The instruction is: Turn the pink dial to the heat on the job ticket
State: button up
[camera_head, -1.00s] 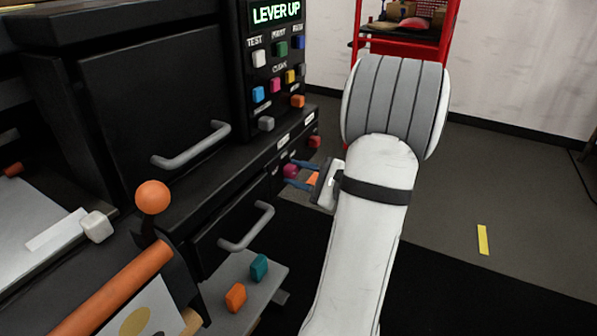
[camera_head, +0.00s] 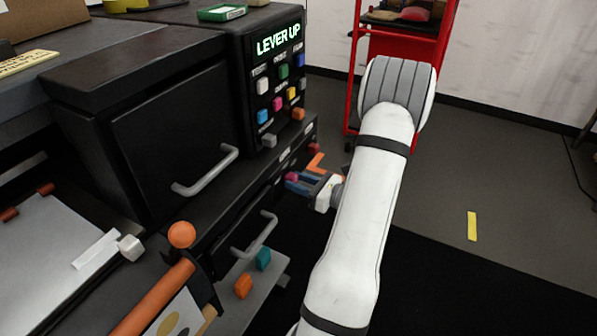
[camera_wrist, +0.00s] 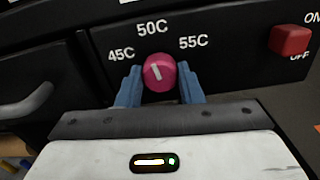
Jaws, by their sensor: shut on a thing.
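The pink dial (camera_wrist: 160,72) is on a black panel, with 45C at its left, 50C above and 55C at its right. Its white mark leans a little left of upright, roughly toward 50C. My gripper (camera_wrist: 160,88) has its two blue fingers on either side of the dial, shut on it. In the head view the dial (camera_head: 292,177) is a small pink spot at my gripper (camera_head: 298,183), partly hidden by the fingers. I cannot make out a readable job ticket in either view.
A red switch (camera_wrist: 290,40) marked ON and OFF is right of the dial. A drawer handle (camera_head: 256,237) is below left in the head view. A red cart (camera_head: 398,45) stands behind.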

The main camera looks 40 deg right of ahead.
jog(key=shift+a+m+p, duration=0.1)
jog(key=shift+m+p, duration=0.7)
jog(key=o, duration=1)
jog(key=shift+c, duration=0.2)
jog(key=v, duration=0.7)
jog(key=shift+s+d+p, duration=0.2)
jog(key=shift+s+p, duration=0.1)
jog(key=shift+s, duration=0.05)
